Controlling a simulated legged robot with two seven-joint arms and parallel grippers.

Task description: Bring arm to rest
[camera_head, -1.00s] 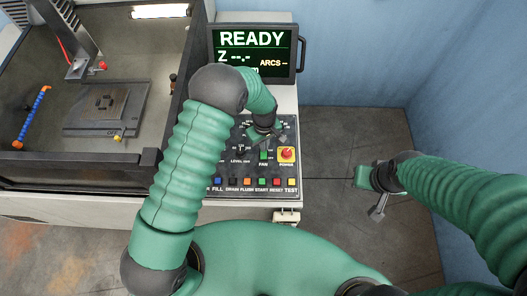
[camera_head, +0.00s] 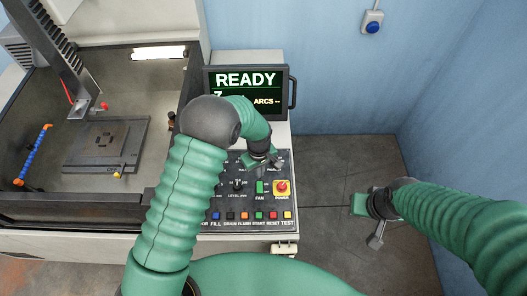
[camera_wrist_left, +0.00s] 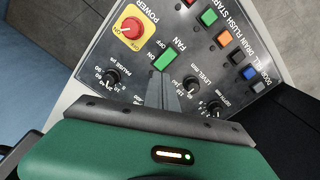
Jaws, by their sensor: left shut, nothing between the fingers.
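My left gripper (camera_head: 260,172) is over the upper part of the control panel (camera_head: 225,214), near the fan switch and the power knob. In the left wrist view its fingers (camera_wrist_left: 163,95) are together and empty, pointing at the green fan switch (camera_wrist_left: 165,57). I cannot tell whether they touch the panel. My right gripper (camera_head: 376,236) hangs over the floor right of the machine; its jaw opening is too small to judge.
The red and yellow power knob (camera_head: 281,188) sits at the panel's right. The screen (camera_head: 246,92) above reads READY. The open work tank (camera_head: 40,208) is at left. Blue walls (camera_head: 340,80) stand behind and right, with a blue-button box (camera_head: 372,22).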

